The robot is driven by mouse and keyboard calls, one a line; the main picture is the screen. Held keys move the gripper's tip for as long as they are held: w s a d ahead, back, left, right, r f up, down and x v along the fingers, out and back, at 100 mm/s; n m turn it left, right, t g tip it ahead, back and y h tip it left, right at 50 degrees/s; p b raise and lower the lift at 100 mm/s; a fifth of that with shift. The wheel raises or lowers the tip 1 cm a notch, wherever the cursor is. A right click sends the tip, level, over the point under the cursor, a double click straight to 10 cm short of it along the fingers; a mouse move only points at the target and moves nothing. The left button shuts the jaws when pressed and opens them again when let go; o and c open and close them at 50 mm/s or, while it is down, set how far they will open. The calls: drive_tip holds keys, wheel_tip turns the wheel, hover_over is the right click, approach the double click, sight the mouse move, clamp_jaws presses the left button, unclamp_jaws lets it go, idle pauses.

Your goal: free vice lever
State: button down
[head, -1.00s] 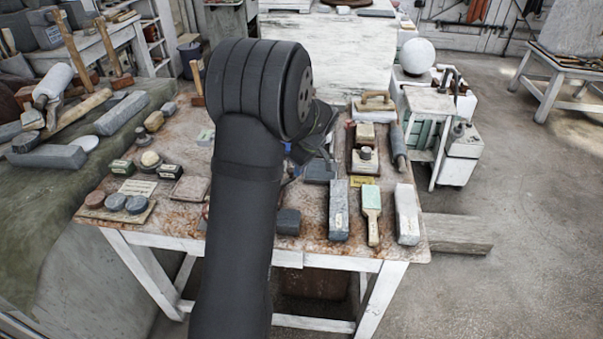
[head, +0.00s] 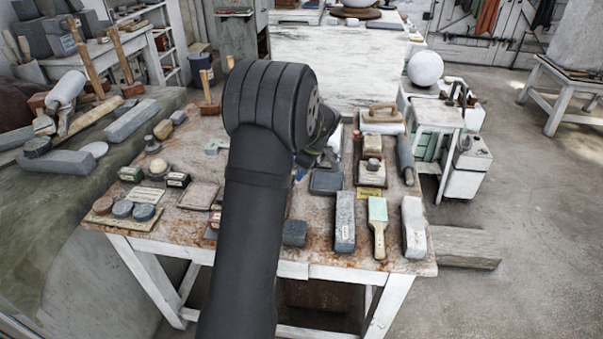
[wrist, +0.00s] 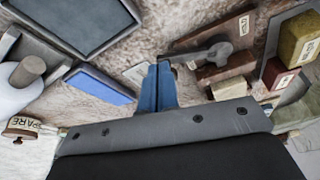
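My gripper (wrist: 164,68) shows in the wrist view as two blue fingers side by side, with only a thin dark line between them. Nothing shows between them. A grey metal lever-like piece (wrist: 212,55) with a rounded, lobed end lies over a brown labelled block (wrist: 228,68). Its left end is right by my fingertips; I cannot tell whether they touch. No vice can be made out clearly. In the head view my arm hides most of the gripper and the table under it.
The worktable (head: 285,222) is crowded. A green-topped brush (head: 378,222), a grey stone bar (head: 345,222) and a pale bar (head: 413,227) lie at its front right. A blue block (wrist: 100,86) and dark tray (wrist: 75,22) are left of my fingers. A white sphere (head: 425,68) stands beyond.

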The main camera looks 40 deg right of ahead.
drive_tip(key=s+d+r, duration=0.4)
drive_tip(key=s+r, duration=0.1)
drive_tip(key=r, duration=0.5)
drive_tip(key=shift+s, duration=0.4)
drive_tip(key=x, duration=0.9)
drive_tip(key=shift+s+a, duration=0.1)
drive_tip(key=shift+a, duration=0.05)
drive_tip(key=w+a, duration=0.1)
drive_tip(key=w+f, duration=0.1)
drive_tip(key=shift+w+a+f, duration=0.15)
drive_tip(key=shift+w+a, duration=0.15)
drive_tip(key=shift+a, duration=0.05)
drive_tip(key=shift+w+a+f, duration=0.1)
drive_tip(key=shift+w+a, duration=0.25)
drive_tip(key=shift+w, duration=0.15)
